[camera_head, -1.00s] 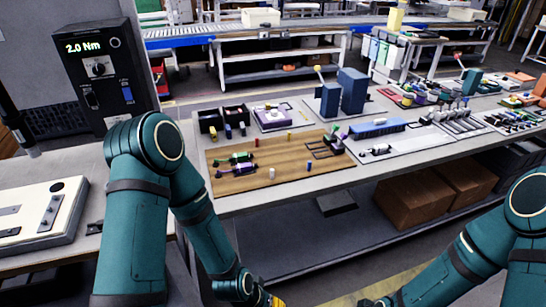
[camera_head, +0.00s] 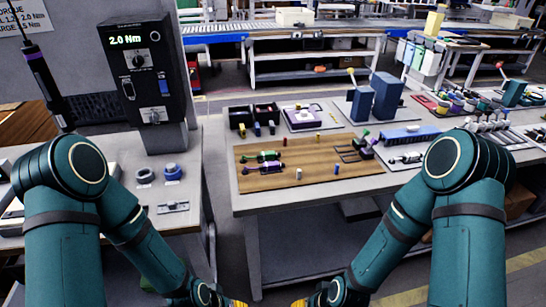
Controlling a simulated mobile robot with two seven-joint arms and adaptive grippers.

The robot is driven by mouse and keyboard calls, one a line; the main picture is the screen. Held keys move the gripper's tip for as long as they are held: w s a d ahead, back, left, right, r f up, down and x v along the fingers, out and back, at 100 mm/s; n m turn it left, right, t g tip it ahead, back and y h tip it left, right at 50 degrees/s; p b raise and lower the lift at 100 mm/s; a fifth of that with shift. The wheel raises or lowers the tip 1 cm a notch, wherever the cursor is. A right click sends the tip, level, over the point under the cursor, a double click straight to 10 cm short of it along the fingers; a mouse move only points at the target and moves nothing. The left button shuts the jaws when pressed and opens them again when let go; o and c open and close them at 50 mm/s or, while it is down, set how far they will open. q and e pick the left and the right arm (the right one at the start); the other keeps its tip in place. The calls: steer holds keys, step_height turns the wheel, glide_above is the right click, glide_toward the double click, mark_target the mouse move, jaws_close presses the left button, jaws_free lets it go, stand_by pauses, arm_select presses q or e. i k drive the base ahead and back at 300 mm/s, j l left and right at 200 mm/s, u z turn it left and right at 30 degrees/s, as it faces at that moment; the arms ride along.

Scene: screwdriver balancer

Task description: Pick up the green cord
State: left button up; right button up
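I cannot make out a green cord for certain. A slender item with green parts (camera_head: 268,156) lies on the wooden mat (camera_head: 300,180) on the workbench; it is too small to tell whether it is a cord. A similar slender item with purple parts (camera_head: 264,168) lies just in front of it. A small green piece (camera_head: 362,134) shows near the mat's far right corner. Both my arms reach down to the bottom edge, in front of the bench.
A torque unit (camera_head: 140,75) reading 2.0 Nm stands at the left. A dark tool with a purple band (camera_head: 40,75) hangs beside it. A floor gap separates the left bench from the mat's bench.

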mark_target(268, 155)
steer(key=i+l, duration=0.15)
steer(key=l, duration=0.25)
steer(key=i+l, duration=0.15)
steer(key=l, duration=0.2)
steer(key=i+l, duration=0.15)
steer(key=l, duration=0.25)
steer(key=i+l, duration=0.15)
steer(key=l, duration=0.25)
steer(key=l+u, duration=0.1)
steer(key=u, duration=0.35)
steer(key=l+u, duration=0.1)
steer(key=u, duration=0.3)
steer(key=l+u, duration=0.1)
steer(key=u, duration=0.35)
steer(key=i, duration=0.05)
